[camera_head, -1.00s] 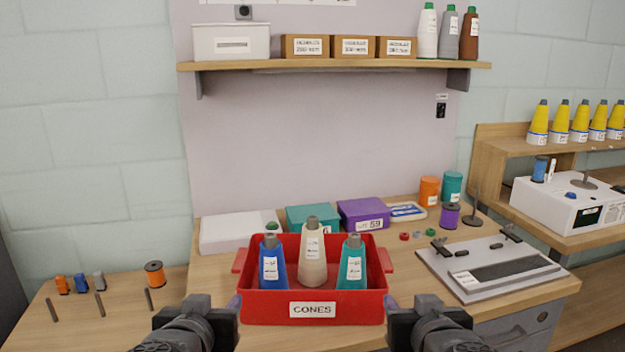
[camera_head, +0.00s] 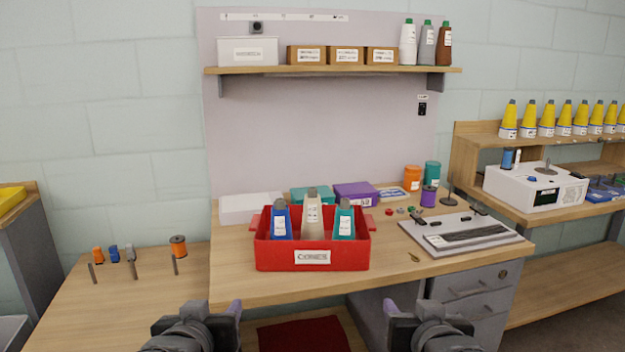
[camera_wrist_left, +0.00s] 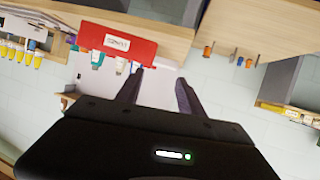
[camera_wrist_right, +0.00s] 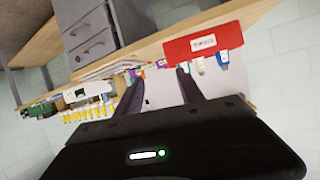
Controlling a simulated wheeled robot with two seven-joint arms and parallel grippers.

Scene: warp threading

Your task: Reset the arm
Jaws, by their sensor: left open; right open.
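My left gripper (camera_head: 236,306) is in front of the table at the lower middle of the head view, open and empty. Its two spread fingers show in the left wrist view (camera_wrist_left: 158,86). My right gripper (camera_head: 390,306) is to its right, also open and empty, with its fingers apart in the right wrist view (camera_wrist_right: 160,86). Both are in front of and apart from the red bin (camera_head: 280,257) labelled CONES. The bin stands on the table and holds a blue cone (camera_head: 281,222), a beige cone (camera_head: 312,215) and a teal cone (camera_head: 344,222), all upright.
The wooden table (camera_head: 240,288) has free room at its front left. A grey plate device (camera_head: 460,233) lies right of the bin. A side table (camera_head: 125,310) at left holds small spools and pegs. A shelf (camera_head: 335,71) hangs behind; drawers (camera_head: 475,290) are below.

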